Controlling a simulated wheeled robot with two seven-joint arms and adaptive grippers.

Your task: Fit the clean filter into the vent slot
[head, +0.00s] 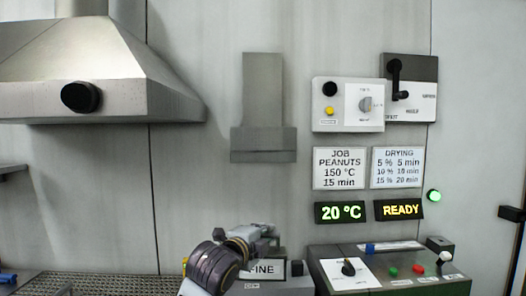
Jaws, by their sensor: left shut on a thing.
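My left gripper (266,231) is low in the middle of the head view, its arm coming up from the bottom edge. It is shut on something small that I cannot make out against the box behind. I cannot pick out the clean filter for certain. A grey metal duct (263,90) with a wider lower box (263,146) is on the wall above the gripper, clearly apart from it. I cannot tell whether this is the vent, and no open slot shows clearly. My right gripper is not in view.
A box labelled FINE (266,268) stands behind the gripper. A green control console (390,283) is at the lower right. A metal hood (90,62) with a black knob (80,97) juts out upper left. Switch panels (348,104) and a display reading READY (400,210) are on the right wall.

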